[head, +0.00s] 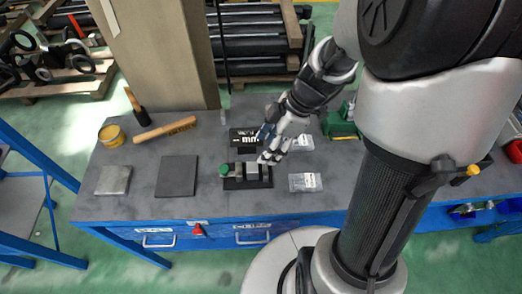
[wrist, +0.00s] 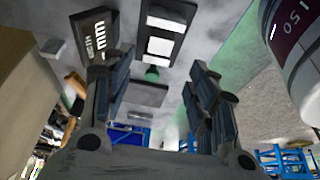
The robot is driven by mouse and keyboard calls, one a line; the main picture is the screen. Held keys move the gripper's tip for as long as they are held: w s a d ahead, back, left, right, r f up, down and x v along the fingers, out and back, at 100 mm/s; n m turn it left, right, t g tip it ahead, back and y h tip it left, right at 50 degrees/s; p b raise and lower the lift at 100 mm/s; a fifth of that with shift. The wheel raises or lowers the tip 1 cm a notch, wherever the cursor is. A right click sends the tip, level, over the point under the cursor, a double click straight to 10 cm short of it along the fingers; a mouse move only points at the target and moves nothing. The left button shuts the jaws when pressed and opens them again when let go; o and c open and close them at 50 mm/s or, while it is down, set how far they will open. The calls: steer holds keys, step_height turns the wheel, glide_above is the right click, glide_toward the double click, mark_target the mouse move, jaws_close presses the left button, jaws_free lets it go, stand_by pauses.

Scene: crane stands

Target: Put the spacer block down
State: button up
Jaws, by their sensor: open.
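A dark stand (head: 232,184) with a green knob (head: 225,170) lies near the middle of the bench. A pale grey block, which I take as the spacer block (head: 252,171), sits on it. The wrist view shows the stand's dark frame (wrist: 182,32) with two pale faces; I cannot tell which is the spacer block. My gripper (head: 268,159) is close above the right part of the stand. In the wrist view my gripper (wrist: 153,84) has its fingers wide apart with nothing between them. The head view does not show whether a finger touches the block.
A black box with white lettering (head: 244,137) stands behind the stand. A dark plate (head: 177,176) and a light metal plate (head: 113,180) lie to the left. A clear packet (head: 305,182) lies to the right. A yellow tin (head: 111,135) and a wooden-handled tool (head: 165,130) are further left.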

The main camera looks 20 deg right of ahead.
steer(key=s+a+r+m+t+h, duration=0.1)
steer(key=s+a+r+m+h, duration=0.1)
steer(key=s+r+m, duration=0.5)
steer(key=s+a+r+m+t+h, duration=0.1)
steer(key=s+r+m+t+h, duration=0.1)
steer(key=s+r+m, duration=0.5)
steer(key=shift+a+r, duration=0.35)
steer(key=shift+r, duration=0.25)
steer(key=shift+w, duration=0.1)
steer(key=shift+c, duration=0.2)
